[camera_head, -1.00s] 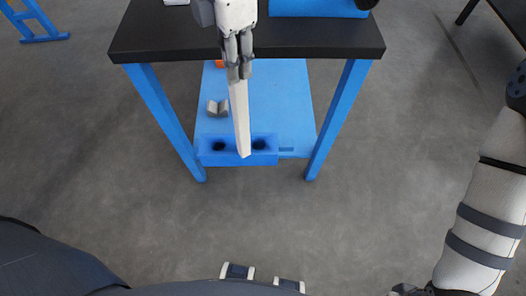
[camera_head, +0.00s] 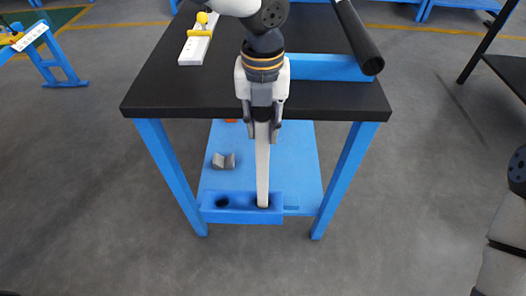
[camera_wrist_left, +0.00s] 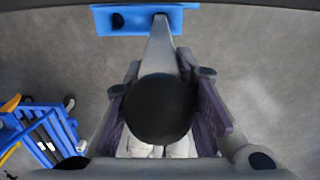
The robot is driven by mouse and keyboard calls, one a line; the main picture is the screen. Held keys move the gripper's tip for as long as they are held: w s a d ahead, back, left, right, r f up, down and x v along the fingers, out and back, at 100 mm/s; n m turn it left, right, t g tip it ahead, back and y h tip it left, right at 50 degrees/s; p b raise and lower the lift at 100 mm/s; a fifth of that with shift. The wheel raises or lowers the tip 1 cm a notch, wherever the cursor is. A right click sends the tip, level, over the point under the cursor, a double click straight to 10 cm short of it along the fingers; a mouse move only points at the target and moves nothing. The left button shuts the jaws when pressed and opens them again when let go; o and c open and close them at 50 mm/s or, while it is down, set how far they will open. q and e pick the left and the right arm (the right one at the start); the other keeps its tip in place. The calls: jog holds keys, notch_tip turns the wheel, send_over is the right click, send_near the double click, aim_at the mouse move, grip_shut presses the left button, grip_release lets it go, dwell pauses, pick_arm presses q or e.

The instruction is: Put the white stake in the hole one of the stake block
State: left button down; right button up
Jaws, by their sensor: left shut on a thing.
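The white stake (camera_head: 262,165) hangs almost upright from my left gripper (camera_head: 263,128), which is shut on it near its upper part. The blue stake block (camera_head: 240,216) sits at the front edge of the blue lower shelf and has two dark holes. The stake's lower end overlaps the right hole; I cannot tell how deep it sits. The left hole is empty. In the left wrist view, the stake (camera_wrist_left: 160,47) runs from the gripper to the right side of the block (camera_wrist_left: 143,28). My right gripper is out of view.
The black tabletop (camera_head: 190,95) overhangs the blue shelf (camera_head: 300,165). A grey notched piece (camera_head: 223,161) lies on the shelf behind the block. The floor in front is clear.

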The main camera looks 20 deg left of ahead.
aim_at(263, 142)
pick_arm(q)
notch_tip(263, 142, down, 4)
jog(key=shift+f, duration=0.25)
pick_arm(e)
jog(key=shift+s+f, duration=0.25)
pick_arm(q)
jog(key=c, duration=1.3)
grip_release()
jog(key=shift+f, duration=0.1)
notch_tip(263, 142, up, 12)
jog(key=shift+r+p, duration=0.15)
jog(key=shift+p, duration=0.2)
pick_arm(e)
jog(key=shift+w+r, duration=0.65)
pick_arm(q)
jog(key=shift+s, duration=0.1)
